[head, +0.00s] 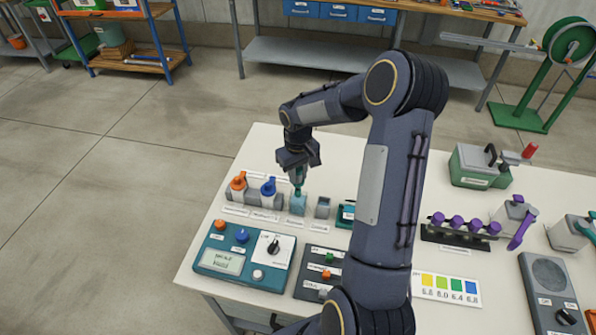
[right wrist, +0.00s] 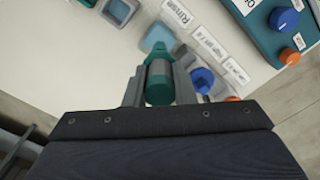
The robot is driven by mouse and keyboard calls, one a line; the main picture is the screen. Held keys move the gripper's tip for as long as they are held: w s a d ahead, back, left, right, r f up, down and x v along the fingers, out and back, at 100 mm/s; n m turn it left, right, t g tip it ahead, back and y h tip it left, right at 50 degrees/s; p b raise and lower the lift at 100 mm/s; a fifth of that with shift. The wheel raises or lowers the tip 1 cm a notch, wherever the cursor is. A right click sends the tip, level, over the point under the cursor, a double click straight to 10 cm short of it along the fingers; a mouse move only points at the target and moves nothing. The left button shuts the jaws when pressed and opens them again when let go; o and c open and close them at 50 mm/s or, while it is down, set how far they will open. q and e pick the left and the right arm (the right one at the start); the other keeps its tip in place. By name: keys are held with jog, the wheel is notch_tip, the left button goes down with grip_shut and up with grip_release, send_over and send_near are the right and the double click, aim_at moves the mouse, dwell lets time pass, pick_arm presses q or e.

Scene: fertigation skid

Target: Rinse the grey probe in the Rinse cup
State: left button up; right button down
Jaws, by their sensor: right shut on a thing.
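My right gripper (head: 298,165) points down over the white table and is shut on the grey probe. In the right wrist view the probe (right wrist: 159,80) is a grey cylinder with teal-green ends between the fingers (right wrist: 157,88). The Rinse cup (head: 298,204) is pale blue, directly below the gripper. It also shows in the right wrist view (right wrist: 155,37) beside its "Rinse" label. The probe's lower end overlaps the cup in both views; I cannot tell whether its tip is inside or above the rim. My left gripper is not in view.
An orange-topped item (head: 238,186) and a blue-topped item (head: 268,189) stand just left of the cup. A grey cup (head: 322,208) stands to its right. A teal meter box (head: 243,257) and a switch panel (head: 320,272) lie in front. Purple-topped vials (head: 457,225) stand at right.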

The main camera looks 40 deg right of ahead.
aim_at(298, 184)
jog(key=shift+f+b, duration=2.15)
jog(key=shift+f, duration=0.8)
jog(key=shift+r, duration=0.15)
jog(key=shift+r+p, duration=0.55)
jog(key=shift+r, duration=0.2)
jog(key=shift+f, duration=0.15)
jog(key=shift+f+b, duration=0.75)
jog(key=shift+r, duration=0.1)
